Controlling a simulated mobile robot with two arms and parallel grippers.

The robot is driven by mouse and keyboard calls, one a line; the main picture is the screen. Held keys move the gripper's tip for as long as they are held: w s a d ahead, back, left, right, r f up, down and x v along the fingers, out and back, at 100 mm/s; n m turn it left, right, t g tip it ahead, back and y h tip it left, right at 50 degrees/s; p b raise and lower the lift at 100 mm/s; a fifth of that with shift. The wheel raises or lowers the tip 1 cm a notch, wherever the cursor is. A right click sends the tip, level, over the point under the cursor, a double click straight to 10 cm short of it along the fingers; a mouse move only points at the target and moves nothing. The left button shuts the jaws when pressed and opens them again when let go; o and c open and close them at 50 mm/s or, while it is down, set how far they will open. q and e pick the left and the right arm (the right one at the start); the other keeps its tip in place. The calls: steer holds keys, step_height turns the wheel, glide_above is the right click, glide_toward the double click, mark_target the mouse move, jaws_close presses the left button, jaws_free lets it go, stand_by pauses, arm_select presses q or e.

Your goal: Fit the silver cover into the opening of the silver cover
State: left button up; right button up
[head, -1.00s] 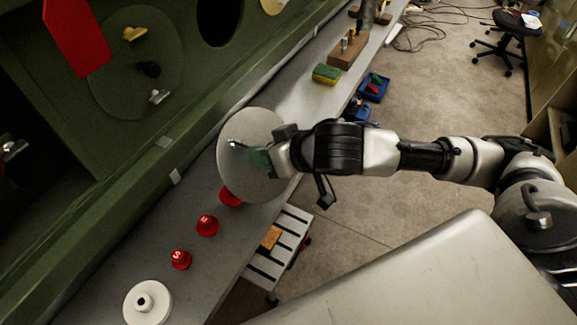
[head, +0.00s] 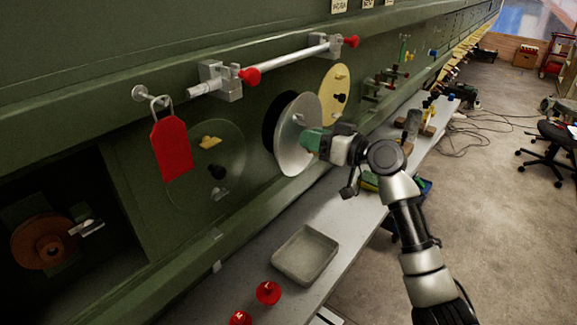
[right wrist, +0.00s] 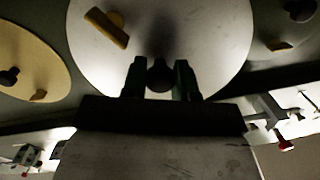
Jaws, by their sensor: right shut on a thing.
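The silver cover (head: 289,155) is a round disc held upright close to the green fuselage wall. My right gripper (head: 316,141) is shut on its dark knob (right wrist: 160,74), reaching from the right. The cover fills the upper middle of the right wrist view (right wrist: 205,40), with a yellow tab (right wrist: 107,27) on its face. The round black opening (head: 270,121) shows as a crescent behind the cover's left edge; the rest of it is hidden. The cover stands in front of the opening, offset to the right; whether they touch I cannot tell. My left gripper is not in view.
A yellow cover (head: 327,99) sits just right of the opening and a green cover (head: 190,165) left of it. The bench below holds a grey tray (head: 305,255) and red caps (head: 268,292).

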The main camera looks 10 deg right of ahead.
steer(key=d, duration=0.1)
steer(key=d+t, duration=0.1)
steer(key=w+d+m+h, duration=0.1)
steer(key=shift+f, duration=0.35)
steer(key=shift+b+x, duration=1.25)
steer(key=shift+x, duration=1.25)
steer(key=shift+r, duration=0.15)
